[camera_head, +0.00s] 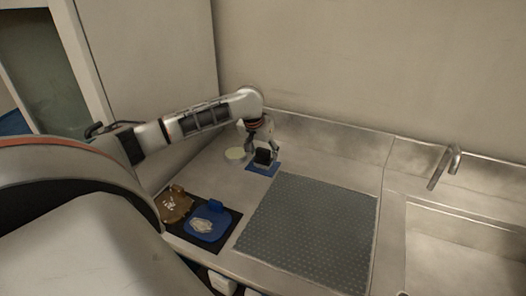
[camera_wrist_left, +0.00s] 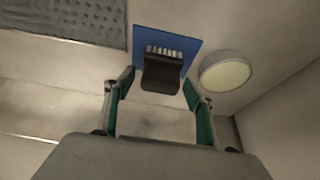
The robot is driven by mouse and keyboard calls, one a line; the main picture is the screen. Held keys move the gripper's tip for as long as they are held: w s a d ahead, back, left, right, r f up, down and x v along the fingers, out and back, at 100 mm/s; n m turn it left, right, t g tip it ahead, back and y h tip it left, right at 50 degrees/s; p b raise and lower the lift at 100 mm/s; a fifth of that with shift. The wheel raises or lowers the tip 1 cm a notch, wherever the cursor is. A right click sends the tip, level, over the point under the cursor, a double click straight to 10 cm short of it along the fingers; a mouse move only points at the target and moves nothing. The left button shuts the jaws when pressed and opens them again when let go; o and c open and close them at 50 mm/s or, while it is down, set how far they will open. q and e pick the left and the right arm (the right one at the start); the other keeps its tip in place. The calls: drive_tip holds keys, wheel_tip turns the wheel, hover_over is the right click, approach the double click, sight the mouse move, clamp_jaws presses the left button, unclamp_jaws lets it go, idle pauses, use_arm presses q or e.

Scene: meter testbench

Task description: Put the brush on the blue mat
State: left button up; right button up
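The dark brush (camera_head: 263,157) is over the small blue mat (camera_head: 262,170) at the back left of the counter. In the left wrist view the brush (camera_wrist_left: 162,72) has pale bristles at its far end, which overlap the blue mat (camera_wrist_left: 188,44). It looks to rest on the mat, though its underside is hidden. My left gripper (camera_head: 262,144) is just above and around the brush. In the wrist view its fingers (camera_wrist_left: 158,76) are spread, with the brush's near end between their tips and a gap at the left finger. My right gripper is not in view.
A round pale-topped container (camera_head: 235,153) stands close beside the blue mat. A grey textured mat (camera_head: 310,230) covers the middle counter. A blue dish (camera_head: 208,222) and a brown one (camera_head: 173,204) lie at the front left. A sink (camera_head: 465,255) with a faucet (camera_head: 444,165) is right.

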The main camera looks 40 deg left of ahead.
use_arm(q)
drive_tip(key=shift+r, duration=0.1)
drive_tip(key=shift+r, duration=0.3)
drive_tip(key=v, duration=1.1)
drive_tip(key=shift+r, duration=0.25)
drive_tip(key=shift+s+d, duration=0.1)
drive_tip(key=shift+s, duration=0.05)
